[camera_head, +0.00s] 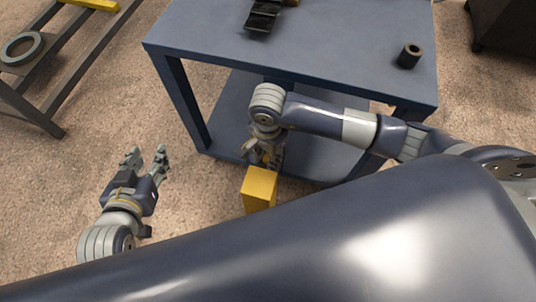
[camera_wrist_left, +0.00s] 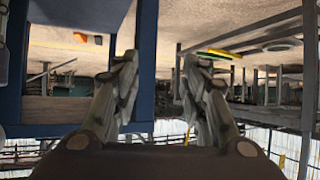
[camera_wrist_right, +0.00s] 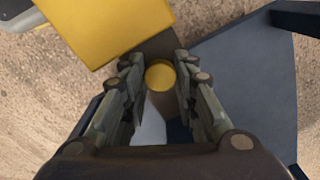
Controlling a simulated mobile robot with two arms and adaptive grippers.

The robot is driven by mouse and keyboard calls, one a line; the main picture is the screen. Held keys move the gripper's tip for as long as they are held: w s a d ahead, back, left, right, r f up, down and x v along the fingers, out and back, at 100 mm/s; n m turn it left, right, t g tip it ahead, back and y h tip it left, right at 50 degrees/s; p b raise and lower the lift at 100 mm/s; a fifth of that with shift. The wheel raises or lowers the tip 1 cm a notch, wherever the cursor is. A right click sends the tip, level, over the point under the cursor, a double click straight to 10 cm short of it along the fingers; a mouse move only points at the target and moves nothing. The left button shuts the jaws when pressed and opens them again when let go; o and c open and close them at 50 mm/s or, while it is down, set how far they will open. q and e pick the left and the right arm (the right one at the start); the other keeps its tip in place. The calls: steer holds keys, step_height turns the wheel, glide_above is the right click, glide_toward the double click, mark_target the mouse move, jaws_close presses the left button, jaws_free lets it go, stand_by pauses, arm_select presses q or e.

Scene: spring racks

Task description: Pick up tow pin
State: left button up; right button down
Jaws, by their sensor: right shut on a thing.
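The tow pin (camera_wrist_right: 160,75) shows in the right wrist view as a round yellow end between my right fingertips. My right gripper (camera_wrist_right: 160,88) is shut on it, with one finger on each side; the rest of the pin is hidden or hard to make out. In the head view my right gripper (camera_head: 262,155) points down at the near edge of the blue table, just behind a yellow block (camera_head: 259,190). My left gripper (camera_head: 147,160) is open and empty over the carpet to the left; its spread fingers also show in the left wrist view (camera_wrist_left: 158,75).
The blue table (camera_head: 330,60) has a lower shelf. On its top are a dark cylinder (camera_head: 409,55) and a black ribbed part (camera_head: 263,15). A grey rack (camera_head: 70,95) with a ring (camera_head: 22,48) stands at the left. Open carpet lies between rack and table.

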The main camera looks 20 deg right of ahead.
step_height(320, 180, up, 2)
steer(key=shift+r+p, duration=0.15)
steer(key=shift+p, duration=0.6)
step_height(320, 180, up, 2)
steer(key=shift+p, duration=0.75)
arm_select(q)
steer(key=s+a+f+g+y+p, duration=0.1)
steer(key=s+a+f+g, duration=0.2)
steer(key=s, duration=0.4)
steer(key=s+a+f+g+y+p, duration=0.1)
steer(key=s+a+f+g, duration=0.1)
steer(key=s+g, duration=0.4)
arm_select(e)
step_height(320, 180, up, 3)
steer(key=shift+f, duration=0.1)
arm_select(q)
steer(key=s+f+p, duration=0.3)
steer(key=f+p, duration=0.3)
steer(key=f, duration=1.6)
steer(key=shift+s+d, duration=0.15)
steer(key=shift+d, duration=0.05)
arm_select(e)
step_height(320, 180, up, 10)
